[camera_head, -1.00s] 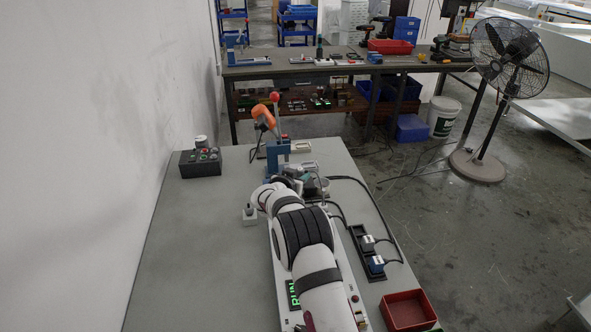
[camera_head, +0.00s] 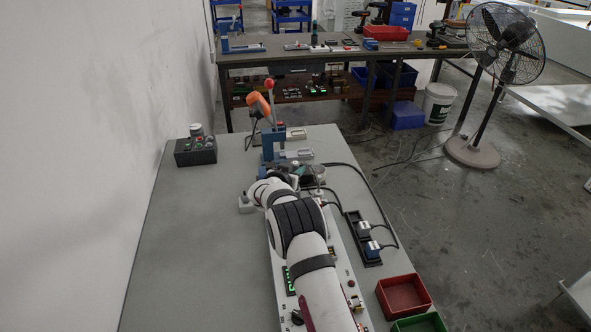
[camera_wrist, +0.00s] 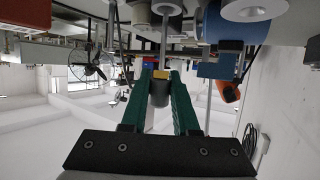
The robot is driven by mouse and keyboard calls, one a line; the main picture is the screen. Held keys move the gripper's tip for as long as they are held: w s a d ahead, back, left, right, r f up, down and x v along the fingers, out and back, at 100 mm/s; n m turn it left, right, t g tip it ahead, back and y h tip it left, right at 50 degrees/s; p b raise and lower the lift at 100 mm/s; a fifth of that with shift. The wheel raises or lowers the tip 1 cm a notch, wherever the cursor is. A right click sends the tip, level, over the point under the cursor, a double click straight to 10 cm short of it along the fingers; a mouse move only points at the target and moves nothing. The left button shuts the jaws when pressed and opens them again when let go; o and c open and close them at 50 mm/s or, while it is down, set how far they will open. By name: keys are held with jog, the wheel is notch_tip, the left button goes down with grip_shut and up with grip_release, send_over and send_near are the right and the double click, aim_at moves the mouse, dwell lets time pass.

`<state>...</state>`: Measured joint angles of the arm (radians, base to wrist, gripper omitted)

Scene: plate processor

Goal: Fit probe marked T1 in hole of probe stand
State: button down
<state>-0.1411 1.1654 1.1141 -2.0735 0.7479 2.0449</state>
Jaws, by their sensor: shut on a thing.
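My gripper (camera_wrist: 160,76) has green fingers, closed around a dark grey cylindrical body (camera_wrist: 158,92) with a brass-coloured part near its top; this appears to be a probe. No T1 mark is readable. A thin rod stands in line with it in the wrist view, leading to a pale round part at the top edge. I cannot tell whether the rod belongs to the held piece. In the head view, my arm largely hides the gripper and held piece, near a small dark and metallic cluster (camera_head: 312,172). I cannot make out the stand's hole.
A blue fixture (camera_head: 268,148) with a red ball-topped lever stands just beyond my gripper. A black rack (camera_head: 352,226) holds blue pieces with white labels and cables. Red (camera_head: 404,294) and green (camera_head: 420,323) bins sit at right. A control box (camera_head: 195,151) is at left; the left table is clear.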

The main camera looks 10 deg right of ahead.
jog(key=shift+f, duration=2.7)
dwell(0.7)
jog(key=c, duration=0.6)
grip_release()
